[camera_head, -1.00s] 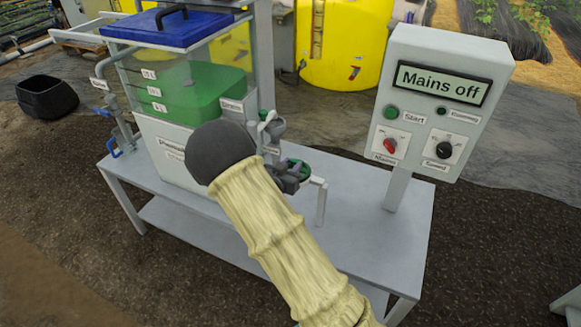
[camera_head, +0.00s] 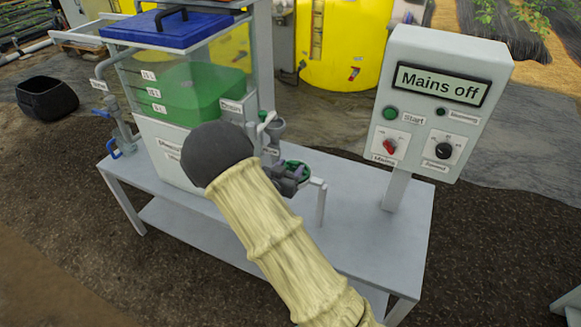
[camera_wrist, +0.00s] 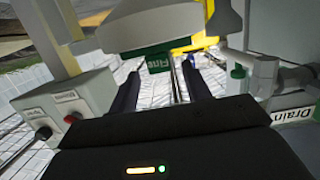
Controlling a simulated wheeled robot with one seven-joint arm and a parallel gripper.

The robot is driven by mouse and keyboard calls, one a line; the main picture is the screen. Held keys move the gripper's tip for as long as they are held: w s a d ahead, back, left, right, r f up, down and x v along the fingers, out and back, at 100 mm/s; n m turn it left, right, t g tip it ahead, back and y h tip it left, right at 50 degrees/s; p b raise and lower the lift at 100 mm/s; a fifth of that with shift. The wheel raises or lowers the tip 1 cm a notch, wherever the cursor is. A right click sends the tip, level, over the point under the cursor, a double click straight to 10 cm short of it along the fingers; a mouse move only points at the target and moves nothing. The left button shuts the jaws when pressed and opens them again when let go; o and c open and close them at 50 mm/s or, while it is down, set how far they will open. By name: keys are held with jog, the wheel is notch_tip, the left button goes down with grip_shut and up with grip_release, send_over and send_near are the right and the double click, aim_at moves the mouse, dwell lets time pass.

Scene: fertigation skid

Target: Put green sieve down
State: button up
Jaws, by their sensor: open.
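In the wrist view a green tag reading "Fine" (camera_wrist: 160,60), apparently on the green sieve, is just beyond my gripper (camera_wrist: 160,80), below a pale grey rounded part. My two dark fingers are apart, one on each side below the tag. A thin rod shows between them; I cannot tell whether either finger touches anything. In the head view a green round piece (camera_head: 298,170) sits among grey fittings on the bench; I cannot tell whether it is the same sieve.
A clear tank with green contents (camera_head: 185,97) and a blue lid (camera_head: 170,29) stands on the grey bench (camera_head: 370,235). A control box (camera_head: 440,100) reading "Mains off" stands at the right. A drain pipe (camera_wrist: 262,75) is close on the right in the wrist view.

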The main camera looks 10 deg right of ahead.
jog(key=v, duration=1.1)
jog(key=s+d+r+n+g+y, duration=0.2)
jog(key=s+d+n+g+y, duration=0.1)
jog(key=s, duration=0.6)
jog(key=s+d+r+n+g+y, duration=0.2)
jog(key=s+d+n+g+y, duration=0.2)
jog(key=s, duration=0.5)
jog(key=d+g+y, duration=0.1)
jog(key=g+y, duration=0.1)
jog(key=g, duration=0.1)
jog(key=shift+s+d, duration=0.2)
jog(key=shift+s, duration=0.15)
